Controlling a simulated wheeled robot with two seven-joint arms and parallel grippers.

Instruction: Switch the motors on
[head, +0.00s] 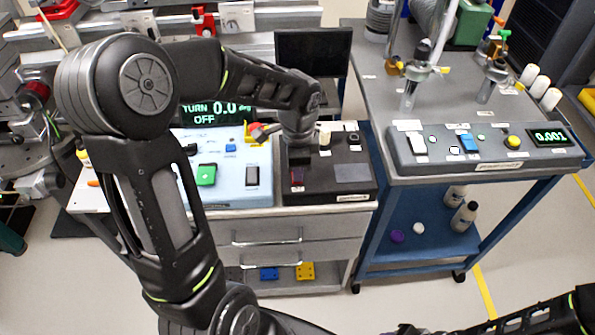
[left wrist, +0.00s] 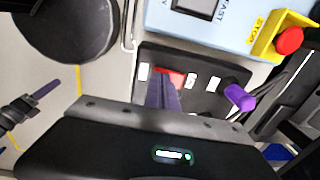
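A black control box (head: 350,190) stands on the cabinet top, right of a light blue panel (head: 230,192). A red rocker switch (head: 297,177) is on the box's left part; it shows red in the left wrist view too (left wrist: 172,76). My left gripper (head: 299,162) points down just above this switch. In the left wrist view its fingers (left wrist: 163,92) look together, with nothing seen between them, and partly cover the switch; I cannot tell whether they touch it. The blue panel's display (head: 214,113) reads TURN 0.0, OFF. My right gripper (left wrist: 45,89) shows small and side-on in the left wrist view.
The blue panel carries a green button (head: 206,174), a black rocker (head: 252,175) and a red stop button on a yellow base (left wrist: 289,40). A knob (head: 324,139) rises from the black box. A grey console (head: 480,160) stands right. A dark monitor (head: 312,52) is behind.

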